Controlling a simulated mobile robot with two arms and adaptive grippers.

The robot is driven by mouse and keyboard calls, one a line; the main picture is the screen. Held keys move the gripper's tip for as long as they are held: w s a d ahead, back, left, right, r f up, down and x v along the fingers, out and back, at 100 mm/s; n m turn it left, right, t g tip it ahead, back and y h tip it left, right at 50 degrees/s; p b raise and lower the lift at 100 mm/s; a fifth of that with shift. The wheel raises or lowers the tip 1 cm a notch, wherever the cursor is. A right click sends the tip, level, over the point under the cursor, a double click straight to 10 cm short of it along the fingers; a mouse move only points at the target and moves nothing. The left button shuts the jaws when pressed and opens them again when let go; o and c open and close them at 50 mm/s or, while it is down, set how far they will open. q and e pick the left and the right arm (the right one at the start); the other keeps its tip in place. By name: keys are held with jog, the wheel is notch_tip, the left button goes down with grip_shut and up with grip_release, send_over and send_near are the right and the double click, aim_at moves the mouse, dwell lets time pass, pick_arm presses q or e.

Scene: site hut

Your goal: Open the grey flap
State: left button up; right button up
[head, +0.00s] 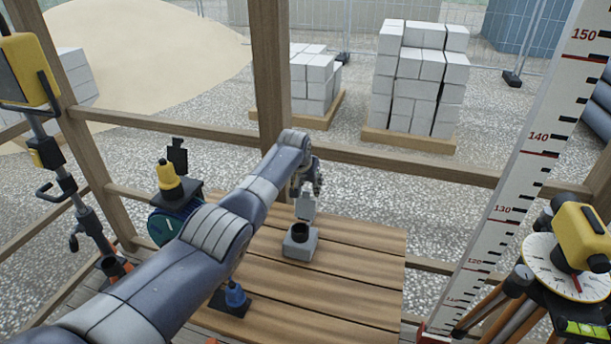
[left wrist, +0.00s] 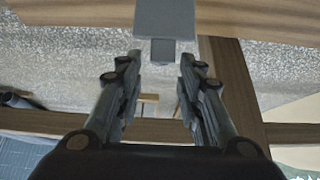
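A small grey box (head: 299,247) with a dark round opening on top stands on the slatted wooden table (head: 350,270). Its grey flap (head: 306,207) stands up at the back of the box, clear of the opening. My left gripper (head: 307,186) is just above the flap's upper end. In the left wrist view the flap (left wrist: 165,18) is at the top, its narrower tab (left wrist: 162,52) near the gap between the fingertips. The fingers of my left gripper (left wrist: 161,62) are apart, with visible space beside the tab. My right gripper is in neither view.
A blue-topped item (head: 235,295) on a black plate and a yellow-topped item (head: 169,181) on a black stand are left of the box, near my arm. A wooden rail (head: 400,165) runs behind the table. The table's right side is clear.

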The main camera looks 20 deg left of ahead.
pick_arm(q)
jog(key=shift+s+a+r, duration=0.1)
jog(key=shift+s+r, duration=0.15)
jog(key=shift+r, duration=0.35)
jog(key=v, duration=0.9)
jog(key=shift+r, duration=0.1)
